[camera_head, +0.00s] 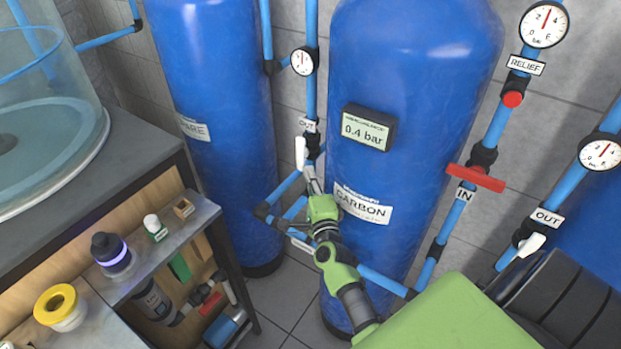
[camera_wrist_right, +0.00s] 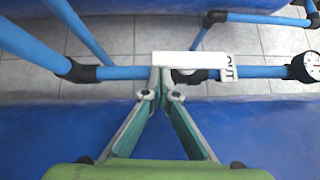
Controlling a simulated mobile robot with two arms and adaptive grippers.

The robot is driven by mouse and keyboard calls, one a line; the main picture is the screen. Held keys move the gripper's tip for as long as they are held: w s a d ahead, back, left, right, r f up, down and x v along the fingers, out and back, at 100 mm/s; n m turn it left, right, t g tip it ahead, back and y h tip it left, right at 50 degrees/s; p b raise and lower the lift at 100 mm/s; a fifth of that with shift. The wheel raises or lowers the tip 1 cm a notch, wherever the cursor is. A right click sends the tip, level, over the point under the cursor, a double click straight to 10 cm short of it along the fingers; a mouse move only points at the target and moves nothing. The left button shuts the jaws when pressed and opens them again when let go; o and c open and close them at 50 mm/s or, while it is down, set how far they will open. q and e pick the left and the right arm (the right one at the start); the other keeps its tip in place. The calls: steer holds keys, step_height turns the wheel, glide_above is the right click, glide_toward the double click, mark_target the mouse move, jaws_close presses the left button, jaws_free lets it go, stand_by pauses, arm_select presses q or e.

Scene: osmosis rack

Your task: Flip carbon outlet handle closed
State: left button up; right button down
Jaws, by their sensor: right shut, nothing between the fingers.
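The carbon outlet handle (camera_head: 300,153) is a white lever beside the OUT label, on the blue pipe left of the carbon tank (camera_head: 415,90). It lies roughly along its pipe. In the right wrist view the handle (camera_wrist_right: 195,60) is a white bar parallel to the pipe. My right gripper (camera_head: 312,180) is shut and empty, just below the handle in the head view. In the right wrist view the fingertips (camera_wrist_right: 164,92) are close to the handle's left end; I cannot tell whether they touch it. My left gripper is not in view.
A gauge (camera_head: 303,61) sits above the handle on the same pipe. A red IN handle (camera_head: 475,179) and another white OUT handle (camera_head: 532,243) are at the right. A spare tank (camera_head: 215,90) stands left. A shelf (camera_head: 150,262) with bottles is at lower left.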

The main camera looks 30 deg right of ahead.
steer(key=w+a+m+t+h+b, duration=0.1)
steer(key=w+a+m+b, duration=0.2)
steer(key=w+b, duration=0.4)
steer(key=shift+w+r+t+h+b, duration=0.2)
steer(key=shift+t+h+b, duration=0.15)
steer(key=shift+b, duration=2.4)
steer(key=shift+w+a, duration=0.1)
stand_by(0.5)
